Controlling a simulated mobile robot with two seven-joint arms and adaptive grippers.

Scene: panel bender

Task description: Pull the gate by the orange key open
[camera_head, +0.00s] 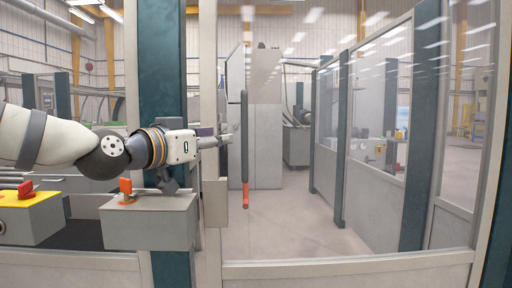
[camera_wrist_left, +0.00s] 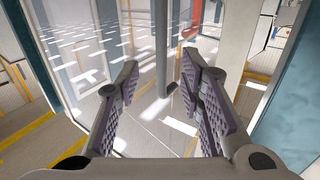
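The orange key (camera_head: 125,187) sits on a grey lock box (camera_head: 150,222) at the lower left of the head view. The gate (camera_head: 350,267) is a clear panel in a pale frame, right of the box. Its upright dark bar handle (camera_head: 245,130) has a red-orange lower end. My left gripper (camera_head: 222,140) points right, just left of the handle. In the left wrist view its two purple-padded fingers (camera_wrist_left: 157,76) are spread apart and empty. A grey upright bar (camera_wrist_left: 162,40) shows beyond and between them; contact is not visible. My right gripper is not in view.
A yellow box (camera_head: 32,212) with a red key stands further left. A teal post (camera_head: 166,70) stands behind my left arm. Glazed panels (camera_head: 375,120) line the right. The floor (camera_head: 290,215) seen through the gate is clear.

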